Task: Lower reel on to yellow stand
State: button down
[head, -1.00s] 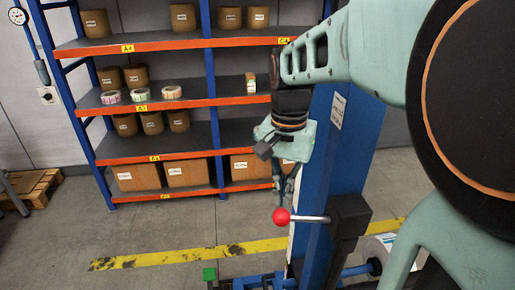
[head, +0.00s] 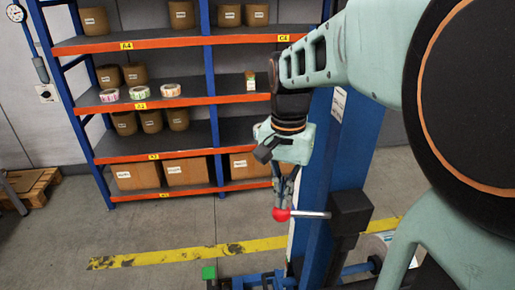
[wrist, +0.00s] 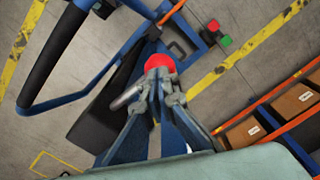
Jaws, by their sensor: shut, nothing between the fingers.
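A red ball knob (head: 281,215) sits on the end of a silver lever (head: 308,215) that sticks out left from a black block (head: 350,212) on a blue column (head: 345,150). My gripper (head: 281,203) points down right at the knob, its fingers shut and empty. In the wrist view my fingertips (wrist: 161,74) overlap the near edge of the knob (wrist: 160,61); whether they touch it I cannot tell. A white round piece (head: 388,238) shows partly behind my arm; I cannot tell if it is the reel. No yellow stand is visible.
An orange and blue shelf rack (head: 165,97) with boxes and label rolls stands behind. A yellow floor line (head: 190,253) crosses the floor. Open floor is at left.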

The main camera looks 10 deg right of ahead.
aim_at(281, 214)
jog(key=shift+f+b, duration=1.95)
jog(key=shift+f, duration=1.05)
jog(key=shift+r, duration=0.15)
dwell(0.6)
notch_tip(281, 214, up, 9)
jog(key=p, duration=0.8)
